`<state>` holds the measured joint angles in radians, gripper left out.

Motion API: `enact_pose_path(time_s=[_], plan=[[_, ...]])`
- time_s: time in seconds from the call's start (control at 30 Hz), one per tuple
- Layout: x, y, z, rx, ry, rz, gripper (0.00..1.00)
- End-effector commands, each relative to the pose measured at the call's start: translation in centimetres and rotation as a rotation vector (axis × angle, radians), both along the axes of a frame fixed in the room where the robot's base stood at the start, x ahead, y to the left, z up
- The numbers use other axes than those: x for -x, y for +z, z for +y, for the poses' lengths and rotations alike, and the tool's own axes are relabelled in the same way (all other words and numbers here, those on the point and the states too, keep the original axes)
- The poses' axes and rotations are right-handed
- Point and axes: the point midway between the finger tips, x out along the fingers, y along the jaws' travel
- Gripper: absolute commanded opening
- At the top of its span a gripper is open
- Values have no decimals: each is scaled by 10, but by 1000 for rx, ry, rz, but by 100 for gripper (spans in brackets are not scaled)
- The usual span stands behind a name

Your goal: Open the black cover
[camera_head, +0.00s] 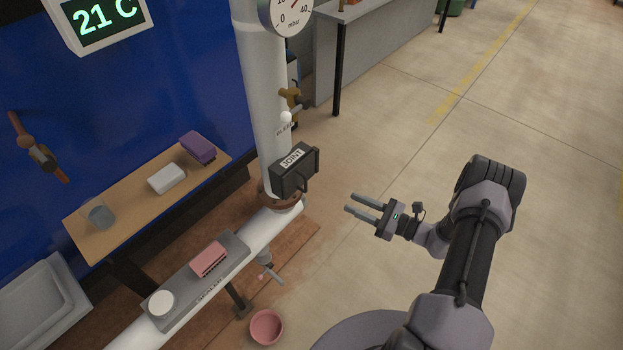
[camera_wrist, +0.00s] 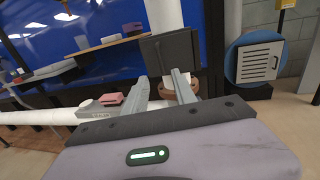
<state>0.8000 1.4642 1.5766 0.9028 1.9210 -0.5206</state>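The black cover (camera_head: 294,171) is a dark box with a white label reading "JOINT", on the white vertical pipe just above its brown flange. It looks closed, with a dark handle loop at its lower right. In the wrist view the black cover (camera_wrist: 170,52) stands straight beyond my fingers. My gripper (camera_head: 352,204) is open and empty, to the right of the cover and apart from it, its fingers pointing left. In the wrist view my gripper (camera_wrist: 158,84) shows two separated grey fingers with nothing between them. What lies under the cover is hidden.
A wooden shelf (camera_head: 130,215) holds a purple block, a white block and a glass. A grey tray (camera_head: 190,292) on the horizontal pipe holds a pink brick and a white round item. A pink bowl (camera_head: 266,327) is on the floor. Open floor lies right.

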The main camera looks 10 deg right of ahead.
Motion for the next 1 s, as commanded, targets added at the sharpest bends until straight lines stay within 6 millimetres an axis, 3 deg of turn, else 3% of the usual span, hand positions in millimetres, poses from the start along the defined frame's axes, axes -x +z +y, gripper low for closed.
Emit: enact_pose_path(time_s=[0.2, 0.4, 0.6, 0.87, 0.9, 1.0], plan=[[-45, -3, 52, 1, 10, 0, 33], [-79, -2, 89, 1, 9, 1, 33], [-95, -1, 106, 1, 7, 1, 33], [-97, 0, 108, 1, 6, 2, 33], [-97, 0, 108, 1, 6, 2, 31], [-97, 0, 107, 1, 6, 2, 11]])
